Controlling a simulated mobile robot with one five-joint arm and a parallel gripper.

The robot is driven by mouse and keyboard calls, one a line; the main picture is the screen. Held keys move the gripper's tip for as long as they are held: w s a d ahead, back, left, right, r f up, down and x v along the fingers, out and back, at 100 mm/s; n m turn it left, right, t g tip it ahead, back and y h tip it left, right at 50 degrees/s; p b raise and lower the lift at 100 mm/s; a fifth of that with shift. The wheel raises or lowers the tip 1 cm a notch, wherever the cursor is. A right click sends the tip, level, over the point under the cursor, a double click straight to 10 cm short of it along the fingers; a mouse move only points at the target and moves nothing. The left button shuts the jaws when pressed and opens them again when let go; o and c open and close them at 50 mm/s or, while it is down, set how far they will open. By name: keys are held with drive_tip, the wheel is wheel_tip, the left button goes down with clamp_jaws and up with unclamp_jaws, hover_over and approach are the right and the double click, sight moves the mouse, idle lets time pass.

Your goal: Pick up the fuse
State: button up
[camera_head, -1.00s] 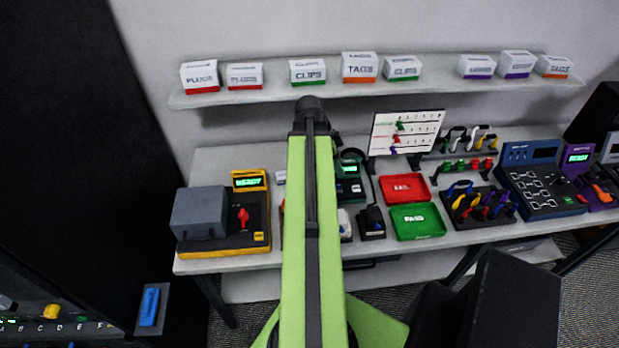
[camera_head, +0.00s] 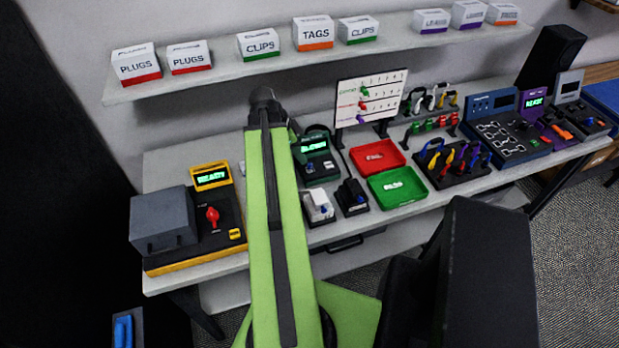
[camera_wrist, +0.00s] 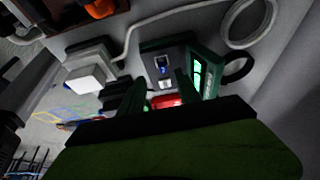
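I cannot tell for certain which thing is the fuse. In the wrist view, the two dark fingers of my gripper (camera_wrist: 160,95) stand apart. A small red object (camera_wrist: 167,100) shows between and beyond them, partly covered by the fingers; I see no grip on it. Past the fingers is a dark device (camera_wrist: 168,63) with a small blue part and a white part, beside a green lit display (camera_wrist: 196,76). In the head view my arm hides the gripper. The green-lit tester (camera_head: 314,158) stands just right of my arm.
A yellow-black station (camera_head: 208,228) with a grey box is left of my arm. To the right are a red tray (camera_head: 377,157), a green tray (camera_head: 398,204), a cable rack and a blue panel (camera_head: 508,143). A shelf with labelled boxes (camera_head: 313,33) runs above. Cables loop near my gripper.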

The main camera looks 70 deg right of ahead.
sight(309, 164)
drive_tip(key=b+x, duration=0.3)
drive_tip(key=x, duration=0.2)
drive_tip(key=b+x, duration=0.2)
drive_tip(key=x, duration=0.1)
drive_tip(key=shift+d+b, duration=0.35)
drive_tip(key=shift+r, duration=0.25)
clamp_jaws()
